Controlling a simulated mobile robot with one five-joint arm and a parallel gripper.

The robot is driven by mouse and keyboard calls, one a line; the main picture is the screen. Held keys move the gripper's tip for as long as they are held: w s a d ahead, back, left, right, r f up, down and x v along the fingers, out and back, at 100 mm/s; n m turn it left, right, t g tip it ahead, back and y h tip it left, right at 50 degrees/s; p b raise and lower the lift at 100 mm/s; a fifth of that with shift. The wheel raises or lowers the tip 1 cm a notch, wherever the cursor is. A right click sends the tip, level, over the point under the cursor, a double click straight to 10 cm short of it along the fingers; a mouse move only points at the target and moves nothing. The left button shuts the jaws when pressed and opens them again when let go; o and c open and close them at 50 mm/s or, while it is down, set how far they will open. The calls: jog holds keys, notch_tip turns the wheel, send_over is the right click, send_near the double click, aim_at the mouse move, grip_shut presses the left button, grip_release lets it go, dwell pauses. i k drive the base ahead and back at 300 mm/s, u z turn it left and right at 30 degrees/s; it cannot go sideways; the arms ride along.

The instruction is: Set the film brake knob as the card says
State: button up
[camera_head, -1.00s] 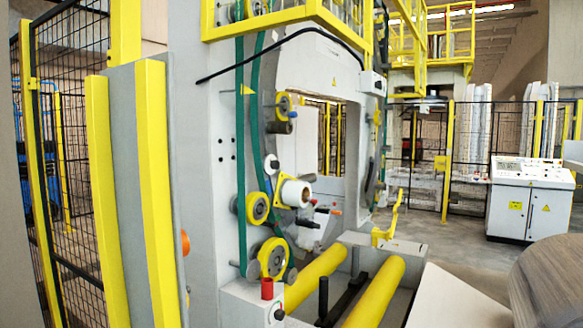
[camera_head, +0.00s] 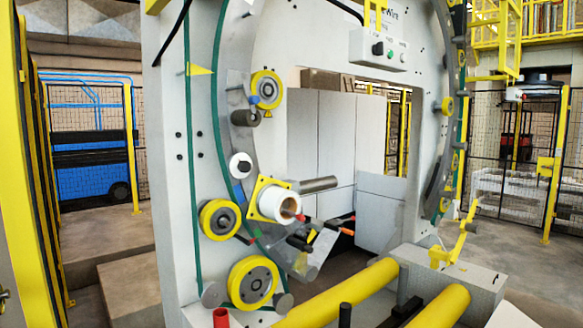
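The wrapping machine (camera_head: 165,120) fills the middle of the head view, with a large ring around its opening. On the ring a white film roll (camera_head: 290,211) with a brown core sits in front of a square yellow plate (camera_head: 252,206). A small white round part with a dark centre (camera_head: 240,165) is above and left of the roll. I cannot tell whether it is the film brake knob. I cannot make out a card with a setting. My gripper is not in view.
Yellow rollers (camera_head: 350,290) lie low in front of the machine. A red cylinder (camera_head: 221,318) and a black post (camera_head: 345,315) stand at the bottom edge. A control box (camera_head: 378,50) hangs at the top. Mesh fencing with yellow posts (camera_head: 552,165) stands right. Floor shows at right.

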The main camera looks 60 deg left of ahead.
aim_at(244, 166)
jog(key=i, duration=1.45)
jog(key=u, duration=4.65)
jog(key=i, duration=1)
jog(key=z, duration=0.05)
